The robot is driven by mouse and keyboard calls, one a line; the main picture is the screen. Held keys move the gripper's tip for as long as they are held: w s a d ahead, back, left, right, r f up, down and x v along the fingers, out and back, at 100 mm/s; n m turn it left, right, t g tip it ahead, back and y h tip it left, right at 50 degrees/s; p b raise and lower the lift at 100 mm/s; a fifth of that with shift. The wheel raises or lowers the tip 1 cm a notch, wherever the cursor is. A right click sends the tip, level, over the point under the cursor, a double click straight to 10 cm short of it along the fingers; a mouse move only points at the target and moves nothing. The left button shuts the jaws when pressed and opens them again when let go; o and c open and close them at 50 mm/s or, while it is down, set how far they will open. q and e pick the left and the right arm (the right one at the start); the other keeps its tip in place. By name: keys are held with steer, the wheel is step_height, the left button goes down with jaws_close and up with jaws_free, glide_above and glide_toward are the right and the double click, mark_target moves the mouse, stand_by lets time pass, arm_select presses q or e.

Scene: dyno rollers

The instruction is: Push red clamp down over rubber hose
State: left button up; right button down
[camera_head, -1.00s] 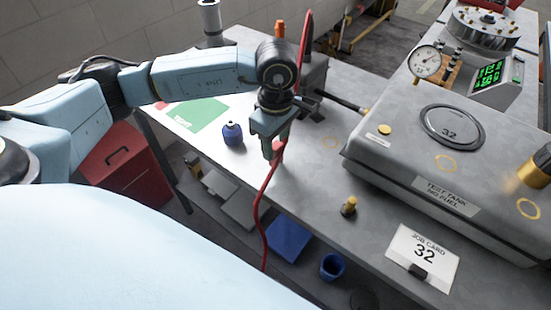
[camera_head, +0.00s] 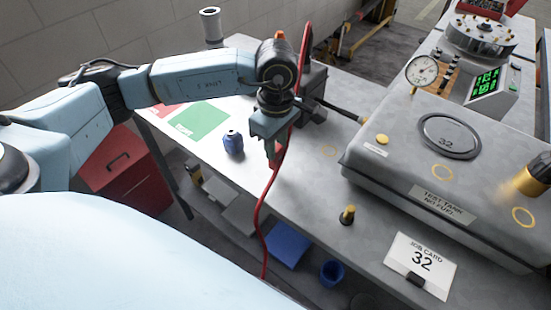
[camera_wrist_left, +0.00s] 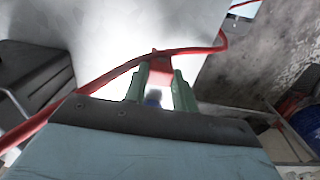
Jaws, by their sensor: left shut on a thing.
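My left gripper (camera_head: 272,157) points down over the grey bench in the head view. It is shut on the red clamp (camera_head: 280,150), which shows as a red block between the green fingertips in the left wrist view (camera_wrist_left: 160,68). A red cable (camera_head: 262,210) runs past the fingers and hangs over the bench's front edge. The black rubber hose (camera_head: 341,110) lies behind and to the right, between a dark block and the test tank. The clamp is apart from it in the head view. My right gripper is not in view.
The grey test tank (camera_head: 440,180) fills the right side, with a dial gauge (camera_head: 421,71) behind it. A blue bottle (camera_head: 233,143) stands left of the gripper. A brass-topped fitting (camera_head: 347,214) and a job card (camera_head: 421,263) are in front. Bench between is clear.

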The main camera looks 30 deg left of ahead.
arm_select(q)
steer(key=shift+r+p, duration=1.8)
steer(key=shift+r, duration=1.6)
